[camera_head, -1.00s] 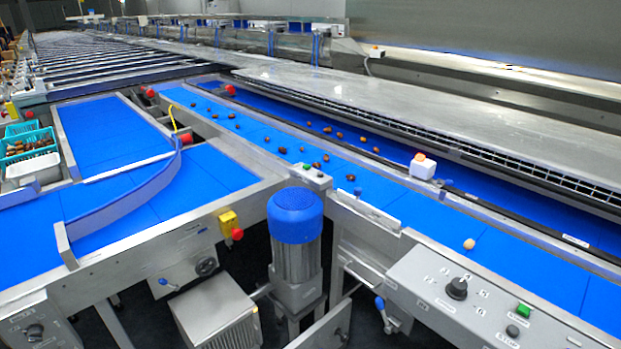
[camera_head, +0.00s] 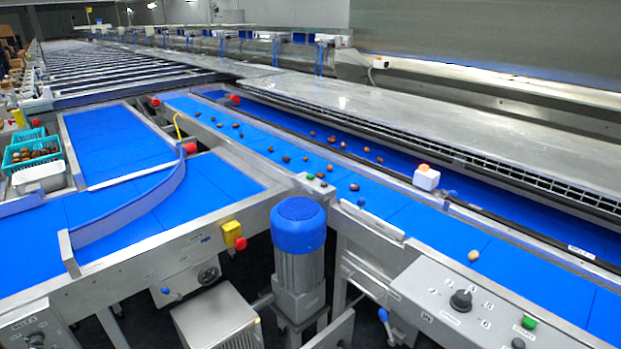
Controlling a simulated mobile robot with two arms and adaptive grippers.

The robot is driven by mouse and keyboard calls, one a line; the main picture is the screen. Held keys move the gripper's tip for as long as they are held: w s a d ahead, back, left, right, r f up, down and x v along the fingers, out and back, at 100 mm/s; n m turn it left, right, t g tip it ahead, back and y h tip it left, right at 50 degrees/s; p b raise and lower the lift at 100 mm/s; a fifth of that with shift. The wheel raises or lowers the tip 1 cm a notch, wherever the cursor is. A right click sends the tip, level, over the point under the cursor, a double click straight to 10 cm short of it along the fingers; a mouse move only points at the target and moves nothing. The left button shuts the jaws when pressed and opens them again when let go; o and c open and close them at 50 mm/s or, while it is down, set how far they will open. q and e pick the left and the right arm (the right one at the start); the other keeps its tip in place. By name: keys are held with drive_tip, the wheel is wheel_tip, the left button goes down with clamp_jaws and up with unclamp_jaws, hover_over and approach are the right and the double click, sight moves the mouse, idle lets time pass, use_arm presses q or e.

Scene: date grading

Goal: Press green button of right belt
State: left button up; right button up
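The right belt (camera_head: 408,214) is a long blue conveyor with several brown dates lying along it and one paler date (camera_head: 474,255) nearer to me. A grey control panel (camera_head: 425,293) is fixed to its near side at the lower right. On the panel are a green button (camera_head: 528,322), a black rotary knob (camera_head: 461,300) and a dark button (camera_head: 518,343) near the bottom edge. Neither of my grippers shows in this view.
A blue-capped motor (camera_head: 298,228) stands between the belts. The left belt (camera_head: 120,218) has a curved guide wall and a yellow box with a red button (camera_head: 234,235). Teal crates (camera_head: 14,165) of dates stand at the far left. A white box with an orange top (camera_head: 426,178) sits beside the right belt.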

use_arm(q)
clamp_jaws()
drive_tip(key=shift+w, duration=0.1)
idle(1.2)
